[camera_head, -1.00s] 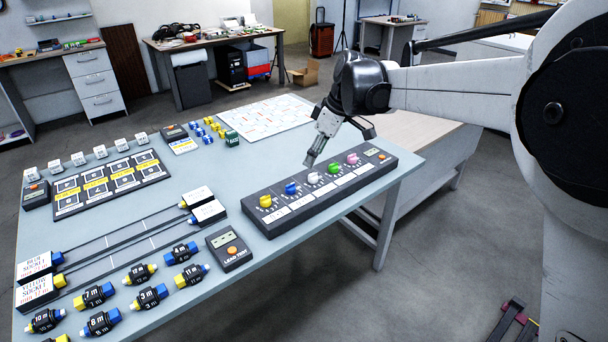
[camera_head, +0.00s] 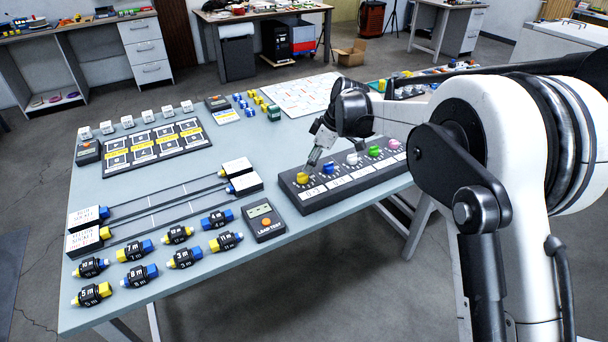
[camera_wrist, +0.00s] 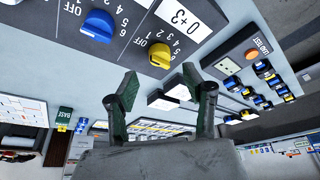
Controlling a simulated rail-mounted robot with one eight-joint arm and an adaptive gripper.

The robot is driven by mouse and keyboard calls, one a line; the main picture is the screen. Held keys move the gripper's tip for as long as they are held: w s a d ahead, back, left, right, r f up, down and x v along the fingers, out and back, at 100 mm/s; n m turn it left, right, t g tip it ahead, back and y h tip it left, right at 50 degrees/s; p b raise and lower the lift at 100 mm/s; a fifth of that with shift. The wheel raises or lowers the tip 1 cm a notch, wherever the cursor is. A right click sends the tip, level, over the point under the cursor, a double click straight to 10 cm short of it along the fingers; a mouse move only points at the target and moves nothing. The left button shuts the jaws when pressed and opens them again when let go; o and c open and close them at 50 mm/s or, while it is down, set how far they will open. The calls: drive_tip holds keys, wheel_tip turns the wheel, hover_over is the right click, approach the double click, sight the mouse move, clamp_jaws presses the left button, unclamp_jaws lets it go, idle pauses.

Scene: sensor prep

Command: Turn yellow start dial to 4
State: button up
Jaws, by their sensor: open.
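The yellow start dial (camera_head: 303,178) is the leftmost knob on a dark dial panel (camera_head: 333,196) at the table's right edge. In the wrist view the yellow dial (camera_wrist: 160,55) is near the top middle, with OFF and numbers around it and a label reading 0+3 beside it. Its exact setting is hard to read. A blue dial (camera_wrist: 98,26) sits next to it; it also shows in the head view (camera_head: 327,166). My gripper (camera_head: 312,163) is just above and beside the yellow dial, fingers pointing down. In the wrist view my gripper (camera_wrist: 165,95) has its fingers apart and empty, clear of the dial.
White, green and pink dials (camera_head: 375,151) continue along the panel to the right. A lead test box (camera_head: 263,222) stands just left of the panel. Several black connectors (camera_head: 139,275) lie at the front left. Rails with white blocks (camera_head: 236,168) lie behind them.

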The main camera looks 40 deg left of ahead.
sight(303, 176)
drive_tip(key=shift+x, duration=3.1)
drive_tip(key=shift+r, duration=0.1)
drive_tip(key=c, duration=1.1)
